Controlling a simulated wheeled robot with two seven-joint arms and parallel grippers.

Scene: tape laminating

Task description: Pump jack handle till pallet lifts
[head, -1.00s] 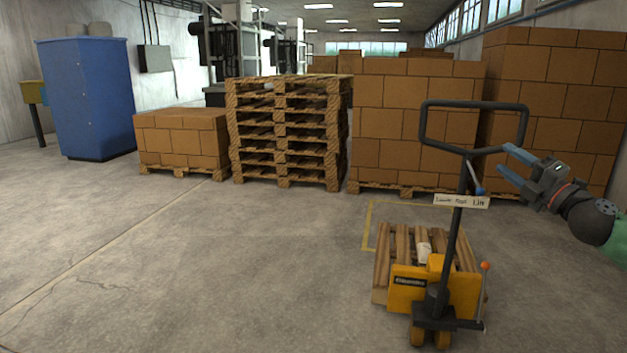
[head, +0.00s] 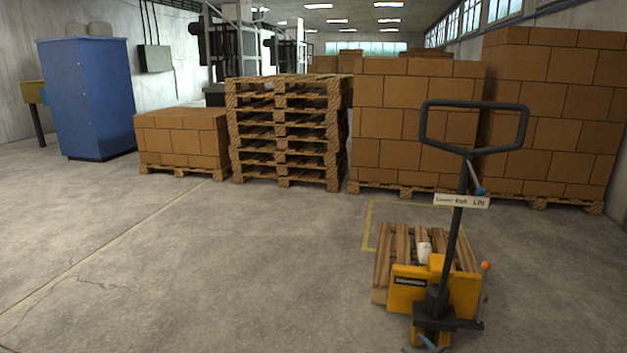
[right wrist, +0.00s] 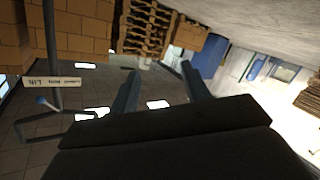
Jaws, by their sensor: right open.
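The yellow pallet jack (head: 408,292) stands at the right in the head view, with its black handle upright and its loop (head: 424,125) at the top. A label plate (head: 461,201) is on the shaft. The wooden pallet (head: 384,262) sits low over the forks; any gap under it is too small to tell. My right gripper (head: 424,346) shows only by its blue fingertips at the bottom edge, low in front of the jack. In the right wrist view my right gripper (right wrist: 160,72) is open and empty, apart from the handle loop (right wrist: 58,118) at the left. My left gripper is out of view.
A stack of empty pallets (head: 284,130) and box stacks (head: 415,110) stand behind the jack. A blue cabinet (head: 95,100) is at the far left. The concrete floor (head: 200,270) left of the jack is clear.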

